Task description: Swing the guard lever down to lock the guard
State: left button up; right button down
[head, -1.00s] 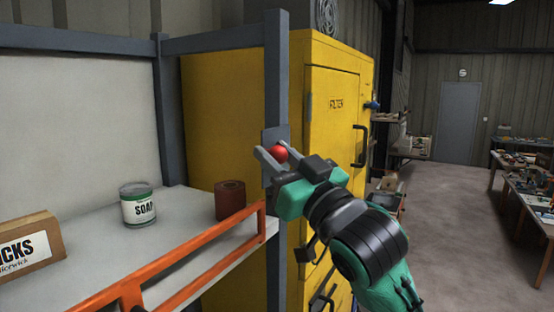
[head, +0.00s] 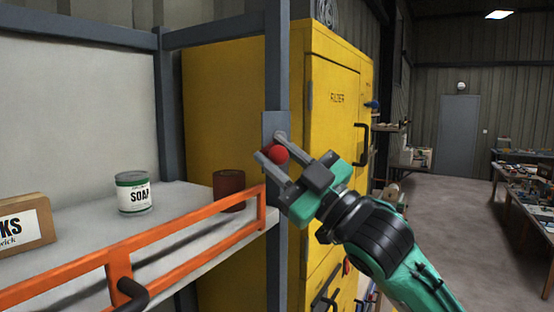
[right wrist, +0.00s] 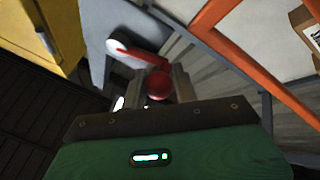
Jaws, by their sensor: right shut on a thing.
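The guard lever has a red ball knob (head: 279,155), close to a grey plate on the rack's upright post. In the right wrist view a red lever arm (right wrist: 137,55) runs from a round white pivot (right wrist: 117,45) to the knob. My right gripper (head: 271,148) has its two fingers on either side of the knob and is shut on it; the fingers partly hide it. The guard (head: 190,232) is an orange rail frame along the shelf front, its right end near the post, with a dark handle (head: 133,293) at lower left. My left gripper is not in view.
A soap can (head: 134,193), a dark red cylinder (head: 229,188) and a cardboard box (head: 24,226) stand on the shelf behind the guard. A yellow cabinet (head: 225,100) stands behind the post. Open floor (head: 450,220) lies to the right.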

dwell(0.3)
jog(key=c, duration=1.2)
grip_release()
jog(key=shift+d, duration=0.1)
jog(key=shift+o, duration=0.2)
jog(key=shift+d, duration=0.1)
jog(key=shift+s+d+f+b, duration=0.2)
jog(key=shift+s+f+b, duration=0.05)
jog(key=shift+f+b, duration=0.2)
jog(key=b+v, duration=0.6)
jog(key=v, duration=0.6)
jog(key=shift+s+d, duration=0.3)
jog(key=shift+d, duration=0.1)
